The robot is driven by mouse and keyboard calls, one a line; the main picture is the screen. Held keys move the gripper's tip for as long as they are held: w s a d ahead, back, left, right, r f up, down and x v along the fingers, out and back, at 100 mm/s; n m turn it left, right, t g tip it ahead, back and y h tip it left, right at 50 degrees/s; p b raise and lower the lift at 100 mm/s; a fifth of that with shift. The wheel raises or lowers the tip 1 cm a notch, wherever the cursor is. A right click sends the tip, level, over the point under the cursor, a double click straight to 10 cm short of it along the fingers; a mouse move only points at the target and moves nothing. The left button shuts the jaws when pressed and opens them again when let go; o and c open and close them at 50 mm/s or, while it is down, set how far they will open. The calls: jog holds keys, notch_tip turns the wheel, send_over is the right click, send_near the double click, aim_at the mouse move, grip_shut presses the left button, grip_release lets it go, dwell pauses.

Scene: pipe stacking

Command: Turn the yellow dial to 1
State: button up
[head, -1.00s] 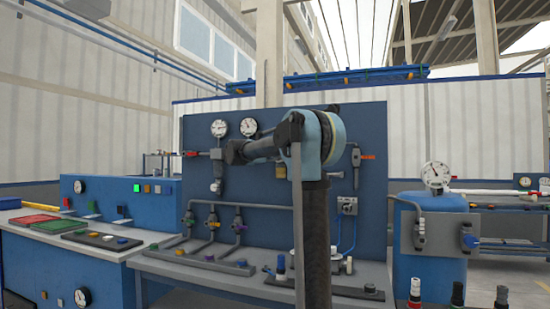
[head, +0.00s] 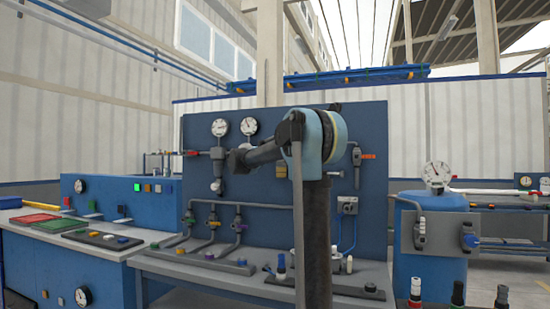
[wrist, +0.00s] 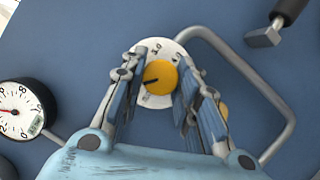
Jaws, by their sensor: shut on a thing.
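The yellow dial (wrist: 160,77) sits on a round white plate (wrist: 152,100) with small dark marks, in the middle of the wrist view. A black line on the dial points left and slightly down in the picture. The plate's figures are partly covered and too small to read surely. My gripper (wrist: 161,81) has one finger on each side of the dial and is shut on it. In the head view my arm reaches to the blue panel (head: 285,220); the dial cannot be made out there.
A white gauge (wrist: 17,112) is left of my gripper in the wrist view. A bent grey pipe (wrist: 245,75) runs past on the right, and a dark-handled fitting (wrist: 268,35) is at upper right. Another yellow round part (wrist: 222,110) shows behind the right finger.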

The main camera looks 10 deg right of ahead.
jog(key=shift+f, duration=0.1)
jog(key=o, duration=1.1)
jog(key=shift+c, duration=0.2)
jog(key=v, duration=1.2)
jog(key=shift+f, duration=0.1)
